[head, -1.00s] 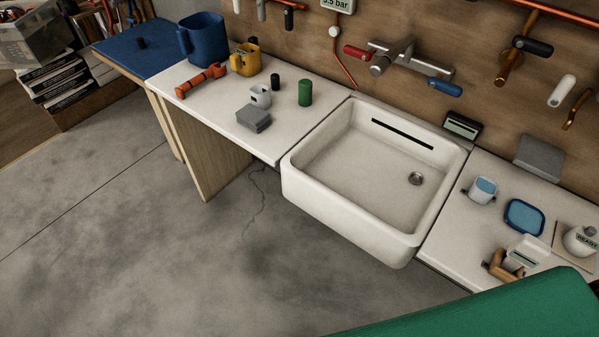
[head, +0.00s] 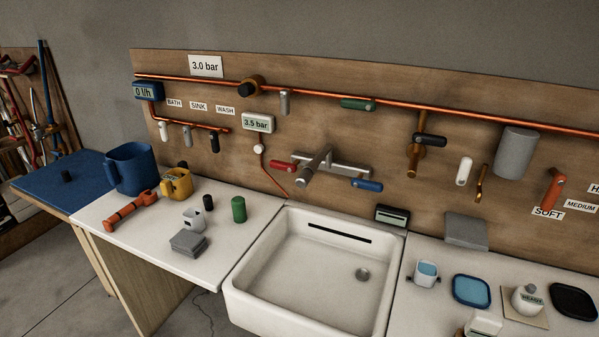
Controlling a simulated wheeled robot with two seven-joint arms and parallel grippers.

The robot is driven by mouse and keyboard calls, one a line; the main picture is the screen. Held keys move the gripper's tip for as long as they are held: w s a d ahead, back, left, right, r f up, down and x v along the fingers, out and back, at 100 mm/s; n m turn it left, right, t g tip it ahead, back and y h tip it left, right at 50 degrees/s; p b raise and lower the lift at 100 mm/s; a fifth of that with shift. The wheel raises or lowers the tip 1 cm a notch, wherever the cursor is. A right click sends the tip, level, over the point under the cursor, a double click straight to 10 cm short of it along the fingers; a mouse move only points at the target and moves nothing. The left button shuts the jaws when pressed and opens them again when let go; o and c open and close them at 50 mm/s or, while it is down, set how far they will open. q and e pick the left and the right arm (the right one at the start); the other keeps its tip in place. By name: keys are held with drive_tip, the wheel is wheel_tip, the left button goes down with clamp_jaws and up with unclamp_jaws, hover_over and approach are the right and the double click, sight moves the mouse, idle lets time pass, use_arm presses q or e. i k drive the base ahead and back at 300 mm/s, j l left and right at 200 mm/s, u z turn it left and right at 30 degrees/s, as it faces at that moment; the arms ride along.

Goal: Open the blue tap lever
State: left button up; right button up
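The blue tap lever (head: 367,185) is on the right end of the grey metal mixer tap (head: 318,165), which is fixed to the wooden wall panel above the white sink (head: 305,270). A red lever (head: 284,166) is on the tap's left end. The blue lever points to the right and slightly down. The tap's spout sticks out over the sink, and no water shows. Neither of my grippers is in the head view.
Copper pipe (head: 420,118) runs along the panel. A small dark display box (head: 392,215) sits behind the sink. The right counter holds several small items.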

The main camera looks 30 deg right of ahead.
sight(358, 182)
drive_tip(key=z, duration=1.25)
